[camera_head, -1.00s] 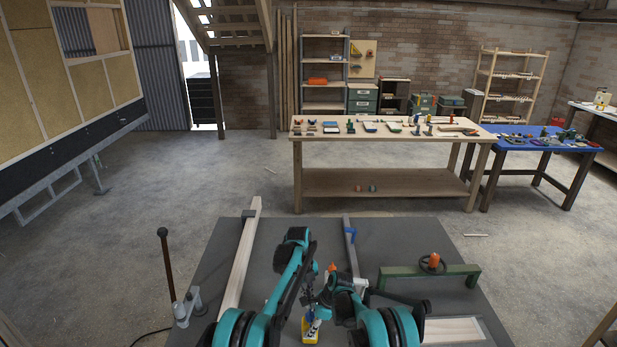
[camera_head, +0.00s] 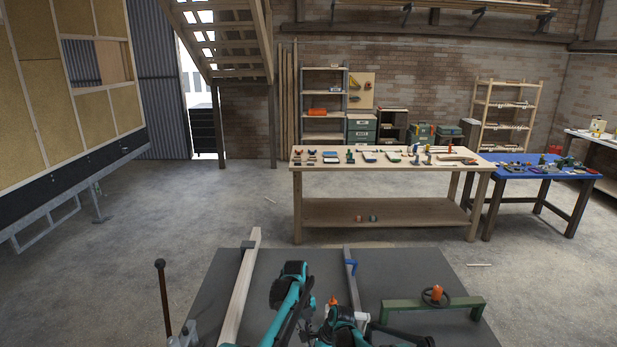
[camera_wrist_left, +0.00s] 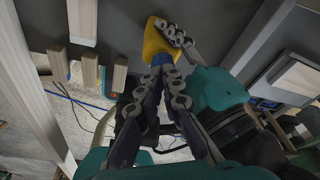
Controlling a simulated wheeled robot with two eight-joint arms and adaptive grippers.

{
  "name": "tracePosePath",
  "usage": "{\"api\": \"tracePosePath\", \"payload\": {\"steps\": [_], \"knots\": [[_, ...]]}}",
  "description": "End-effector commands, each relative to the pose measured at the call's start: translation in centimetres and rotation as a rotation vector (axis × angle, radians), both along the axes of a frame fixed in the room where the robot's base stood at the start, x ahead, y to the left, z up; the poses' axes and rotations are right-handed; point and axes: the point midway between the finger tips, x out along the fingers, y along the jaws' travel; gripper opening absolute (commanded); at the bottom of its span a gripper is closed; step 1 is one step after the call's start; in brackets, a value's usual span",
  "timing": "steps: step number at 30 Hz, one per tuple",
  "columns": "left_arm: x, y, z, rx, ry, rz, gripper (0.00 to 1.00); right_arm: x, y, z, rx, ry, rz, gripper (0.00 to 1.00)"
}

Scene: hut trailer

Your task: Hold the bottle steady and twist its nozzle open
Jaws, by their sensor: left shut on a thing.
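The yellow bottle (camera_wrist_left: 157,40) shows in the left wrist view, with a blue part, its nozzle (camera_wrist_left: 158,60), on the side towards my left gripper (camera_wrist_left: 162,76). The left fingers are closed together at this blue part and hide some of it. A jointed finger of my right gripper (camera_wrist_left: 176,35) lies along the bottle's right side. Its other finger is hidden, so its grip is unclear.
A black-knobbed lever (camera_head: 163,295) stands at left. Beyond are a wooden workbench (camera_head: 385,205) and open floor.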

Motion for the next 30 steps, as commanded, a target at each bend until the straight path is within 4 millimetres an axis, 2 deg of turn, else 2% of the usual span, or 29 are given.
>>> {"api": "tracePosePath", "payload": {"steps": [11, 24, 30], "knots": [[0.4, 0.6, 0.2, 0.001, 0.007, -0.002, 0.0, 0.2, -0.1, 0.1, 0.0, -0.003, -0.005, 0.0], [0.4, 0.6, 5.3, 0.001, 0.005, -0.001, 0.0, 0.1, 0.0, 0.0, 0.0, -0.001, -0.001, 0.0], [0.3, 0.5, 6.1, 0.0, 0.007, -0.002, 0.0, 0.1, 0.0, 0.0, 0.0, -0.001, -0.003, 0.0]]}}
